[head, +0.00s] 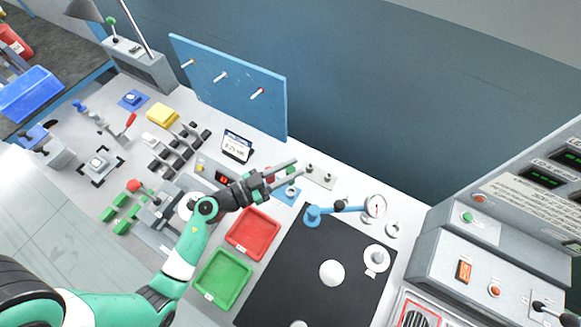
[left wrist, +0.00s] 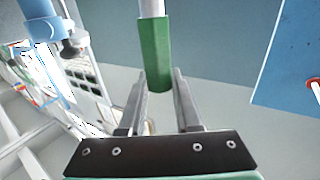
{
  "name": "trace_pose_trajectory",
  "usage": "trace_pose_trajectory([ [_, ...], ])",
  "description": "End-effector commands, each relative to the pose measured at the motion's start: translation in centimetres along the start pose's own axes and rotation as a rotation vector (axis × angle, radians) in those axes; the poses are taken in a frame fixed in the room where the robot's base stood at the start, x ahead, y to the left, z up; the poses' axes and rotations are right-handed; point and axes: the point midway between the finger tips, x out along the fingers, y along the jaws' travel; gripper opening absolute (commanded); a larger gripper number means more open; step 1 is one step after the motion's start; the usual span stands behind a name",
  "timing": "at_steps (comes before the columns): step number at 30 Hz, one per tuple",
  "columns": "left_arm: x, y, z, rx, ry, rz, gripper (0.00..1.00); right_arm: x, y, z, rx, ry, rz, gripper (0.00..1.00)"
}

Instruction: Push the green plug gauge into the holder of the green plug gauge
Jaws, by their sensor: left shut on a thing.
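The green plug gauge (left wrist: 154,55) is a green cylinder with a pale upper shaft. In the left wrist view it stands between and beyond my fingers. My left gripper (head: 284,174) is shut on it, also seen in the left wrist view (left wrist: 160,98). In the head view the gripper hides most of the gauge. Below and beside the gripper lie a small blue plate (head: 288,195) with a round fitting and a grey plate (head: 320,177) with small posts. I cannot tell which is the holder. My right gripper is not in view.
A red tray (head: 240,253) and a green tray (head: 208,293) lie in front of the gripper. A blue stand with a dial gauge (head: 376,206) is to the right on a black mat (head: 300,270). A small display (head: 237,146) and a blue pegboard (head: 236,105) stand behind.

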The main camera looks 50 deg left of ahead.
Motion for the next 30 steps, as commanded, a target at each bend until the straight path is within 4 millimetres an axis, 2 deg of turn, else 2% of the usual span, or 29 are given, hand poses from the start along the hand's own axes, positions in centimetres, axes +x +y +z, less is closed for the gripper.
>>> trace_pose_trajectory([
  [2,0.0,0.0,-0.5,-0.002,-0.001,0.0,0.0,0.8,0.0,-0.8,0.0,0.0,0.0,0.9],
  [3,0.0,0.0,0.7,-0.001,-0.001,0.0,0.0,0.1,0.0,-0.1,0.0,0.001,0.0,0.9],
  [6,0.0,0.0,1.9,-0.001,-0.001,0.0,0.0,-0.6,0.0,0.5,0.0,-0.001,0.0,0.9],
  [15,0.0,0.0,4.6,0.0,0.0,0.0,0.0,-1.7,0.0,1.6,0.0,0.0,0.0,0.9],
  [30,0.0,0.0,4.9,0.001,0.0,0.0,0.0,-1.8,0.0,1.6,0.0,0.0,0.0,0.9],
])
